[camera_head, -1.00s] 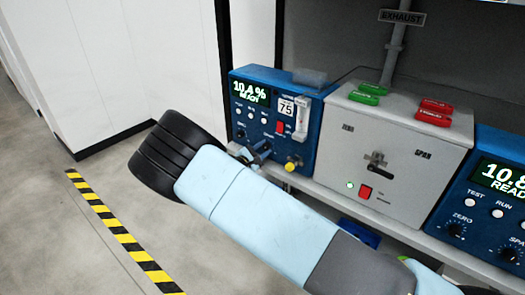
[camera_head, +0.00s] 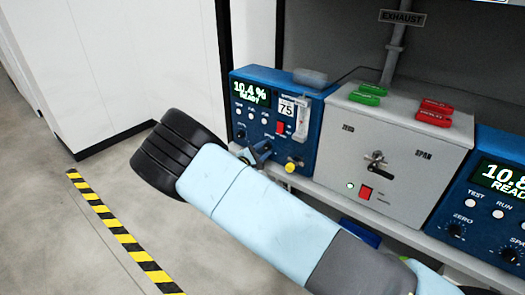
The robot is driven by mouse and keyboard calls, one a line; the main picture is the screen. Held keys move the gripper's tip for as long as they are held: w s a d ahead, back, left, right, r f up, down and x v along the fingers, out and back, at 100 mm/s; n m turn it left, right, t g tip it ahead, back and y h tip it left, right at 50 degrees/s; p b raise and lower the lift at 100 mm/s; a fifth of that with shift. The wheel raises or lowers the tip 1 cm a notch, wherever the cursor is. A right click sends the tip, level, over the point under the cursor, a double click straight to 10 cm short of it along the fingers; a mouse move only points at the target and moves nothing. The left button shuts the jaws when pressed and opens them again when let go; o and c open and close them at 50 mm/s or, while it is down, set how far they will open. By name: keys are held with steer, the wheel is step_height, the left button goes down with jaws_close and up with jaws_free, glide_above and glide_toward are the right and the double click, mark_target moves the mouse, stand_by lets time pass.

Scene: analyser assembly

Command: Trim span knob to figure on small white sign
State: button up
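The left blue analyser (camera_head: 330,122) stands on the bench, its display (camera_head: 250,94) reading "10.4 % READY". A small white sign (camera_head: 286,108) on its front reads "75". The zero knob (camera_head: 241,133) is at the panel's lower left. My gripper (camera_head: 258,153) is at the lower middle of this panel, where the span knob lies. My own arm and gripper largely cover that knob, and its pointer cannot be read. Whether the fingers touch or grip the knob cannot be told.
A yellow knob (camera_head: 291,166) and a red switch (camera_head: 280,128) are close right of my gripper. A grey box (camera_head: 400,145) with a zero/span lever (camera_head: 376,161) stands to the right, then another blue analyser (camera_head: 480,215). Open floor lies left.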

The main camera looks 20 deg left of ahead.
steer(key=o, duration=0.4)
steer(key=shift+a, duration=0.1)
steer(key=v, duration=1.3)
steer(key=shift+s+a+f, duration=0.1)
steer(key=shift+s+a, duration=0.05)
steer(key=shift+s, duration=0.2)
